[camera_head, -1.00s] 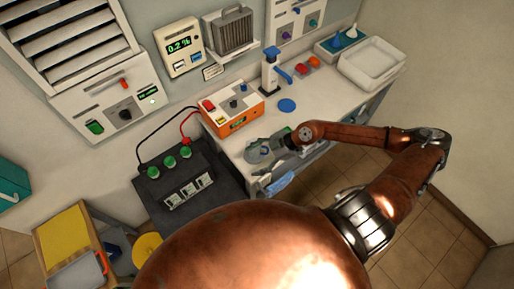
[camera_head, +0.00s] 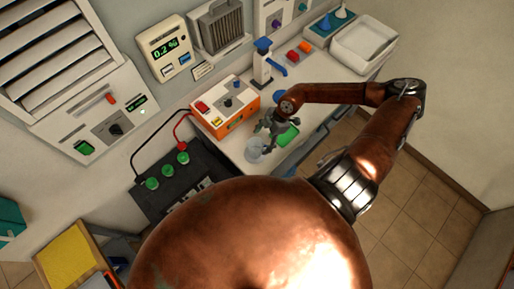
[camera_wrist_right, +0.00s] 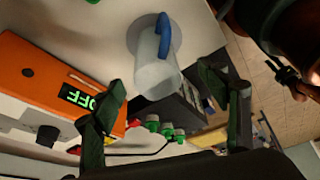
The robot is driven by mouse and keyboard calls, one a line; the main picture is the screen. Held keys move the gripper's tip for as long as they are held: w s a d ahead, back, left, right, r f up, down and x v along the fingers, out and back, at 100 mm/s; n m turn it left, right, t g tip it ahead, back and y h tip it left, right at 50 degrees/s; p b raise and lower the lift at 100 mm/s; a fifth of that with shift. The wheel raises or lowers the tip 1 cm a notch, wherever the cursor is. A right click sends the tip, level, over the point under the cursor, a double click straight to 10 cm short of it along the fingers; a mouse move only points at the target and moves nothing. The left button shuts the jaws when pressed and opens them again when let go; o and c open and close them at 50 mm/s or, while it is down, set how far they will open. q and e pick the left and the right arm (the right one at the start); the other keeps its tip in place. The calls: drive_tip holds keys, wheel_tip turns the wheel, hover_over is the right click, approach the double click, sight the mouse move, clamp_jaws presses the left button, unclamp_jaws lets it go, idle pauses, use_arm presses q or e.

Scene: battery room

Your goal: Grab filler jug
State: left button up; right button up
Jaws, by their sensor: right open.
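The filler jug (camera_head: 254,150) is a translucent pale container on the white bench, near its front edge and the black battery. In the right wrist view the jug (camera_wrist_right: 155,68) shows its clear body and a blue handle (camera_wrist_right: 164,37). My right gripper (camera_head: 269,129) is beside the jug in the head view, partly hiding the bench there. In the wrist view its two dark fingers (camera_wrist_right: 170,106) are spread wide, with the jug ahead of the gap between them and nothing held.
An orange charger (camera_head: 226,108) stands left of the gripper; it reads OFF in the wrist view. The black battery (camera_head: 176,182) with green caps is at the bench's left end. A blue-topped white stand (camera_head: 262,67) and a white tray (camera_head: 364,48) are farther back.

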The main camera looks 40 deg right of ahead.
sight(257, 144)
drive_tip(key=shift+w+a+f+p, duration=0.25)
drive_tip(key=shift+w+a+f, duration=0.05)
drive_tip(key=shift+f, duration=0.15)
drive_tip(key=shift+w+a+f+p, duration=0.2)
drive_tip(key=shift+w+a+f, duration=0.1)
drive_tip(key=shift+f, duration=0.15)
drive_tip(key=shift+x, duration=1.15)
drive_tip(key=shift+s+d, duration=0.1)
drive_tip(key=shift+d, duration=0.05)
drive_tip(key=c, duration=0.6)
drive_tip(key=shift+c, duration=0.7)
drive_tip(key=c, duration=0.6)
use_arm(q)
drive_tip(key=shift+w+r, duration=0.75)
drive_tip(key=shift+w, duration=0.1)
use_arm(e)
drive_tip(key=shift+r, duration=0.1)
